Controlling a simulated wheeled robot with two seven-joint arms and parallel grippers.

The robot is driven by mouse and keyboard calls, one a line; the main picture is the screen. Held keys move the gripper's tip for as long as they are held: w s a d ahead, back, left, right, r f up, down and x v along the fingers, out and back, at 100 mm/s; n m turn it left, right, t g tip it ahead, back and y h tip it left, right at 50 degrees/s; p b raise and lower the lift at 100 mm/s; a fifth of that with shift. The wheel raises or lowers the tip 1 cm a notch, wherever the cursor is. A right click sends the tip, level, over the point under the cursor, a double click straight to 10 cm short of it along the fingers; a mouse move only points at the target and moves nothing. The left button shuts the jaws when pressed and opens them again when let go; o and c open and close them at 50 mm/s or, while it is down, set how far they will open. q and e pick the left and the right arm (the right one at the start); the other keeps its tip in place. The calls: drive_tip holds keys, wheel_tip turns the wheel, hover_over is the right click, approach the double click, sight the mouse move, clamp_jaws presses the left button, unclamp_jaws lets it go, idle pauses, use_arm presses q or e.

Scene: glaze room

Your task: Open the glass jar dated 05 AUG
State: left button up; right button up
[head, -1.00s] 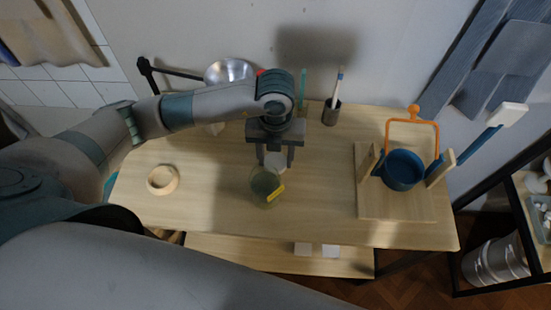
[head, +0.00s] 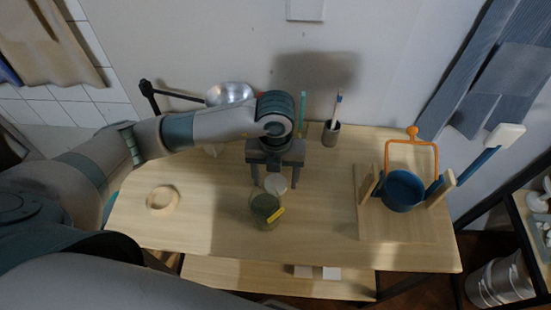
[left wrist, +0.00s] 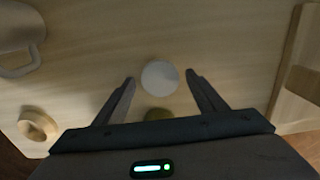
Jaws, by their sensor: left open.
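A glass jar (head: 264,210) with green contents and a yellow label stands mid-table; I cannot read a date on the label. A white round lid-like disc (head: 277,184) is just behind it in the head view; I cannot tell what it rests on. My left gripper (head: 275,187) points down, open, over the disc. In the left wrist view, the disc (left wrist: 160,78) lies between the tips of my left gripper (left wrist: 160,77), with no clear contact. An olive round shape (left wrist: 158,114), apparently the jar, is partly hidden by the gripper body. My right gripper is not in view.
A wooden ring (head: 162,199) lies at left. A metal bowl (head: 229,94) and a dark cup of tools (head: 331,134) stand at the back. The table's front middle is clear.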

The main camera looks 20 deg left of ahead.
sight(276, 183)
use_arm(q)
wheel_tip(276, 183, up, 12)
drive_tip(key=b, duration=0.2)
drive_tip(key=shift+f+b, duration=0.15)
drive_tip(key=shift+b, duration=0.15)
idle(0.7)
